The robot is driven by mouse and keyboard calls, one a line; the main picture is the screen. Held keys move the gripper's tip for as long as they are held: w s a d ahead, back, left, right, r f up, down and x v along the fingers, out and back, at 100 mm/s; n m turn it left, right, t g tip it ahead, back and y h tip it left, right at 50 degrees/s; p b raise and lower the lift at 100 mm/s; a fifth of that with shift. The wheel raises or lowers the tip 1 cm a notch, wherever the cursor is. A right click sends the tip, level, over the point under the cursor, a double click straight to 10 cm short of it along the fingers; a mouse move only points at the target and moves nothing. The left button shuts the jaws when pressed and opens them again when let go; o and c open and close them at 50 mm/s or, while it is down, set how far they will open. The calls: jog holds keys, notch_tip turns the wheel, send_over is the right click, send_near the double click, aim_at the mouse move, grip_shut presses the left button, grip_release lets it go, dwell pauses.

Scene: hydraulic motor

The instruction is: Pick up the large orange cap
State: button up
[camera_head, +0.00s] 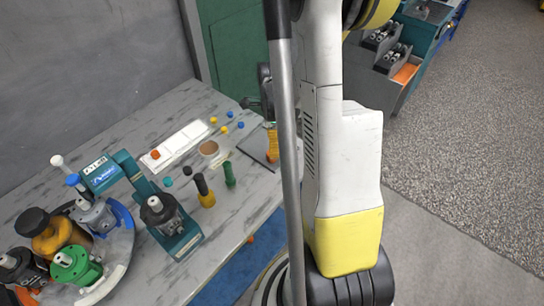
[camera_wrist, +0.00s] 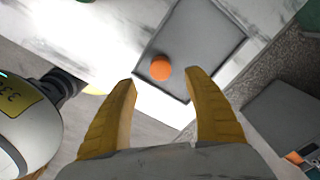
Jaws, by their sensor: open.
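A round orange cap (camera_wrist: 161,68) lies on a dark grey tray (camera_wrist: 202,42) in the wrist view. My gripper (camera_wrist: 161,77) is open, with its two yellow fingers spread. The cap shows between and just beyond the fingertips, apart from both; the height gap is hard to tell. A smaller-looking orange cap (camera_head: 155,154) sits at the end of a white tray (camera_head: 180,140).
The marble-patterned table (camera_head: 150,275) holds a teal fixture (camera_head: 130,165), a round carousel of motor parts (camera_head: 120,240), a green peg (camera_head: 229,174) and a yellow-and-black part (camera_head: 205,192). Several small blue and yellow caps lie near the tray. Grey bins (camera_head: 385,55) stand beyond.

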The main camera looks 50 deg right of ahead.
jog(key=f+b, duration=0.1)
jog(key=f, duration=0.1)
jog(key=f+b, duration=0.1)
jog(key=f, duration=0.2)
jog(key=shift+w+a+f+b, duration=0.1)
jog(key=shift+w+f+b, duration=0.15)
jog(key=shift+b, duration=0.1)
jog(key=shift+s+r, duration=0.1)
jog(key=c, duration=1)
